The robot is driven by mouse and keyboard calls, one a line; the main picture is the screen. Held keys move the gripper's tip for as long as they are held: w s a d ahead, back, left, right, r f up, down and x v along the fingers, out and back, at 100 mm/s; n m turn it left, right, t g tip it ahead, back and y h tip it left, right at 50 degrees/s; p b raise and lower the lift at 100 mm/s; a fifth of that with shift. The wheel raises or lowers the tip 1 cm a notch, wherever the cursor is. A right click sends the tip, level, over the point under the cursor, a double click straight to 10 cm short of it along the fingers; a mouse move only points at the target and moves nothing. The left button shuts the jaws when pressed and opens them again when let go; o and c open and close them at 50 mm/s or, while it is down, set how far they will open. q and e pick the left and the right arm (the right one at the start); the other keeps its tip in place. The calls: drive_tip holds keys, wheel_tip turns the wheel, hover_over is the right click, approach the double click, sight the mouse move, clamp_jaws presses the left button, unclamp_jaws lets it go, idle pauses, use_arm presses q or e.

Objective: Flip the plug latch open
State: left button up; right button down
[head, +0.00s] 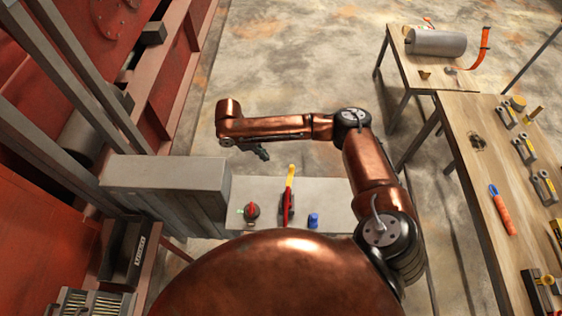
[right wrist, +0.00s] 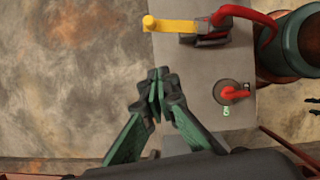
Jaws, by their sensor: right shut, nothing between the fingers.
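A yellow handle (head: 290,174) with a red lever (head: 287,206) stands on a grey panel (head: 335,190). The yellow handle (right wrist: 174,26) and red lever (right wrist: 246,13) also show in the right wrist view. I cannot tell for certain which part is the plug latch. My right gripper (head: 262,154) is shut and empty, past the panel's far edge in the head view. In the right wrist view its fingertips (right wrist: 157,76) appear beside the panel's edge, apart from the handle. My left gripper is not in view.
A red knob (head: 252,210) sits left of the lever, and a small blue part (head: 313,220) sits to its right. A grey box (head: 165,178) rises at the panel's left. A wooden workbench (head: 490,160) with tools stands at the right. The floor beyond the panel is clear.

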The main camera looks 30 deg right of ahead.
drive_tip(key=shift+w+r, duration=0.15)
drive_tip(key=shift+r, duration=0.05)
drive_tip(key=shift+a, duration=0.1)
drive_tip(key=p, duration=0.1)
approach(290, 178)
drive_tip(key=w+a+f, duration=0.1)
drive_tip(key=w+f, duration=0.3)
drive_tip(key=d, duration=0.1)
drive_tip(key=d+p, duration=0.1)
drive_tip(key=s+d+p, duration=0.1)
drive_tip(key=shift+d+f, duration=0.3)
drive_tip(key=shift+f, duration=0.1)
drive_tip(key=shift+s+d, duration=0.1)
drive_tip(key=shift+d, duration=0.1)
